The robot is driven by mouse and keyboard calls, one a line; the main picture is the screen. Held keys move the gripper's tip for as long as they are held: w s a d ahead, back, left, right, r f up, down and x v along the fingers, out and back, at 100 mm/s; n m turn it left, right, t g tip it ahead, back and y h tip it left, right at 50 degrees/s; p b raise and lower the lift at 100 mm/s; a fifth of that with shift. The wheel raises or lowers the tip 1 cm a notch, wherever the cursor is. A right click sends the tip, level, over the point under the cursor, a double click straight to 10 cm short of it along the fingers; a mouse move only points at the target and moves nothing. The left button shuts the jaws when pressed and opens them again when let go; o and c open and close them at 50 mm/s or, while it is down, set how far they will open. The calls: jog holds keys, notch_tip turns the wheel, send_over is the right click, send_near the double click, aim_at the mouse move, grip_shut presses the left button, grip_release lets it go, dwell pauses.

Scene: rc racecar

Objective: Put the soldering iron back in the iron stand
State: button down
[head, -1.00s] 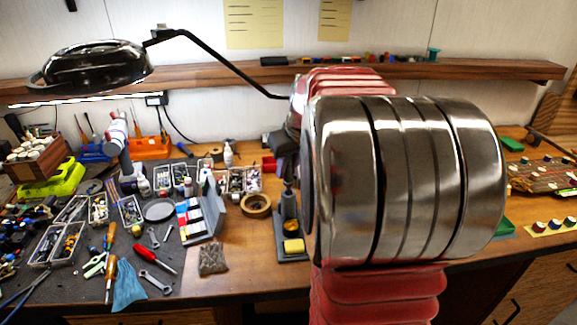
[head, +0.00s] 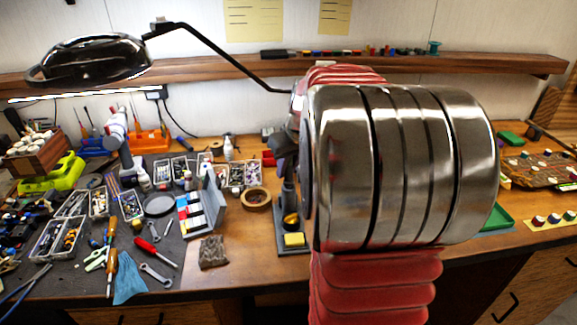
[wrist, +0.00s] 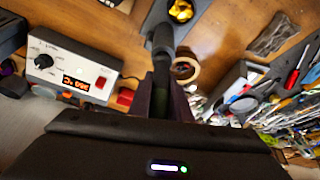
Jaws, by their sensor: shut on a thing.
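My gripper (wrist: 161,95) is shut on the dark soldering iron (wrist: 162,45), which sticks out beyond the fingers toward the top of the wrist view. In the head view my gripper (head: 285,150) is partly hidden by my arm, and the iron (head: 289,190) hangs roughly upright below it. The grey iron stand (head: 290,250) has a yellow sponge and golden brass wool. The iron's lower end appears over or at the stand; I cannot tell whether it touches. The stand (wrist: 172,42) also shows at the top of the wrist view, by the iron's far end.
A soldering station (wrist: 72,72) with a lit display lies left in the wrist view. A tape roll (head: 256,201) and a grey tool case (head: 208,205) stand left of the stand. A lamp (head: 90,60) hangs at upper left. Bare wood lies in front of the stand.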

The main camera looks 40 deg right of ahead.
jog(key=shift+f, duration=0.45)
jog(key=c, duration=1.6)
grip_release()
jog(key=shift+o, duration=0.8)
jog(key=shift+o, duration=1.4)
jog(key=shift+r, duration=0.1)
jog(key=v, duration=0.8)
jog(key=shift+w+r, duration=0.25)
jog(key=shift+r, duration=0.2)
jog(key=shift+d+m, duration=0.1)
jog(key=shift+m, duration=0.2)
